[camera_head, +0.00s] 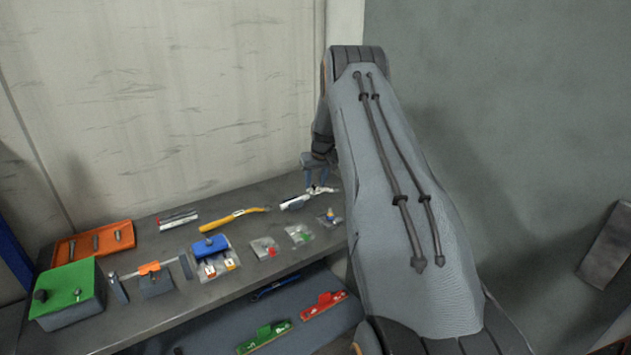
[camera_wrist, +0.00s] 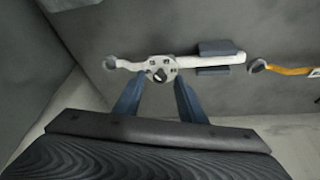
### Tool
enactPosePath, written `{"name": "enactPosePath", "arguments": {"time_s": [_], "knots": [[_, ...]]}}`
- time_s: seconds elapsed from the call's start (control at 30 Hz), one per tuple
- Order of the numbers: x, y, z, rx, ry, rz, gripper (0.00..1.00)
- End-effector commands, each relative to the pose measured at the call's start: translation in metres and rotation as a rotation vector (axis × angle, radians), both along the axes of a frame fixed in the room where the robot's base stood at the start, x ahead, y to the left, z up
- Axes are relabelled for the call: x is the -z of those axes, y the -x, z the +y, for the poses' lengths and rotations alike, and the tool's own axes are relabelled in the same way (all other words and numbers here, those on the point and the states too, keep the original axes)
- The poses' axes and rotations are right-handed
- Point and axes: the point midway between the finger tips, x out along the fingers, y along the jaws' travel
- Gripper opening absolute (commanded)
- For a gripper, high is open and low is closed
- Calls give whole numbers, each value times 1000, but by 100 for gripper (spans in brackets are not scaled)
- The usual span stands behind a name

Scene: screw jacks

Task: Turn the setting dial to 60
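A pale tool (camera_head: 296,202) with a long handle lies near the right end of the workbench; it also shows in the wrist view (camera_wrist: 218,60). A round grey dial plate (camera_wrist: 172,64) with several small square marks sits on it, with a dark shape at its centre. The marks are too small to read. My gripper (camera_head: 318,186) is above this tool. In the wrist view my gripper (camera_wrist: 160,86) has its two blue fingers apart, one on each side of the dial, with nothing clearly held. I cannot tell whether the fingertips touch it.
A yellow-handled tool (camera_head: 232,216) lies left of the dial tool. Red (camera_head: 323,304) and green (camera_head: 264,337) items lie on the lower shelf. A wall rises behind.

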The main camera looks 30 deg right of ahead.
Motion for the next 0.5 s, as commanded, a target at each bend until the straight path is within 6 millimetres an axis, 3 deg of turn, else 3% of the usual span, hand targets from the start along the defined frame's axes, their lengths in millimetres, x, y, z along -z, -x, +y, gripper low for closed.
{"name": "enactPosePath", "arguments": {"time_s": [0.27,0.5], "knots": [[1,-1,0,0,0,-1,37],[1,-1,0,0,0,-1,0]]}}
